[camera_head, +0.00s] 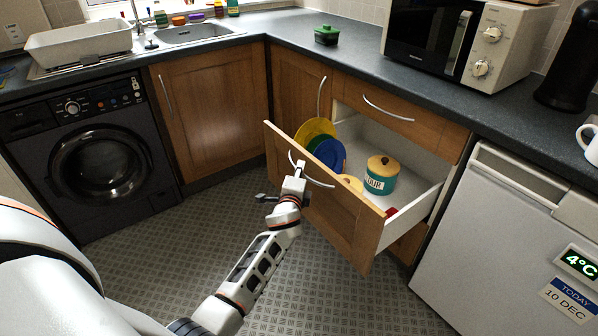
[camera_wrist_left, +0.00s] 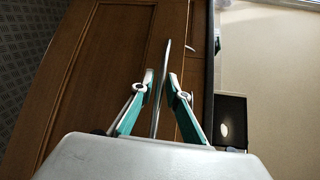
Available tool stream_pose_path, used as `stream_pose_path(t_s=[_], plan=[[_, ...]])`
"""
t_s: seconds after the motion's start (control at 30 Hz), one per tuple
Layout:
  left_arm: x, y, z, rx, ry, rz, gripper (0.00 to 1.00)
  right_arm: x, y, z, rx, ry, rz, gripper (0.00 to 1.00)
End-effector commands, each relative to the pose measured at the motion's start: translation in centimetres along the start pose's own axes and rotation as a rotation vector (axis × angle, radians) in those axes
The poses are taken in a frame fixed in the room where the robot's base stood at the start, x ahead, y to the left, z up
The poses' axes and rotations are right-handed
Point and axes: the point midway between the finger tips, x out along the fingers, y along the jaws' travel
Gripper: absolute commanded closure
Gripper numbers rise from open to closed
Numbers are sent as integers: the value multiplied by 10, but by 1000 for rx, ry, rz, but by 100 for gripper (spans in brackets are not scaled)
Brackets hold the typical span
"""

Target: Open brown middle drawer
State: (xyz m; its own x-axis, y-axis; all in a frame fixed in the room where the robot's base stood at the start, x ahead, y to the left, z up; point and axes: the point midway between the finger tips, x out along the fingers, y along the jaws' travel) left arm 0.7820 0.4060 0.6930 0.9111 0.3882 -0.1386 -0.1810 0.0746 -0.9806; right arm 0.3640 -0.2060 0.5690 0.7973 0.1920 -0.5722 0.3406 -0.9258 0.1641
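The brown middle drawer (camera_head: 325,200) is pulled well out from the cabinet, below a closed top drawer (camera_head: 400,112). Its curved metal handle (camera_head: 318,182) also shows in the left wrist view (camera_wrist_left: 161,85). My left gripper (camera_head: 300,166) is at the handle on the drawer front. In the left wrist view its two teal-and-white fingers (camera_wrist_left: 161,76) stand on either side of the handle, with a gap visible on each side, so it looks open around the handle. My right gripper is not in view.
The drawer holds upright yellow and blue plates (camera_head: 330,153), a teal flour canister (camera_head: 381,176) and a partly hidden yellow-lidded item. A white fridge (camera_head: 490,240) stands close to the drawer's right. A black washing machine (camera_head: 100,165) is at left. The tiled floor (camera_head: 215,230) is clear.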

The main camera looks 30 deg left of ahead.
Motion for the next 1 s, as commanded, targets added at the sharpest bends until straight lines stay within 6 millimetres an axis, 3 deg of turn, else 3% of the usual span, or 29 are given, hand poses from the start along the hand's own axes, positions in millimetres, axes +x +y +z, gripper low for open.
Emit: stream_pose_path(t_s=[0.3,0.47,1.0], plan=[[-1,0,0,0,0,0,82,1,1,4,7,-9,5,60],[-11,1,0,0,1,1,82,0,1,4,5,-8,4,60],[-106,1,0,-1,1,2,82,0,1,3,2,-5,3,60]])
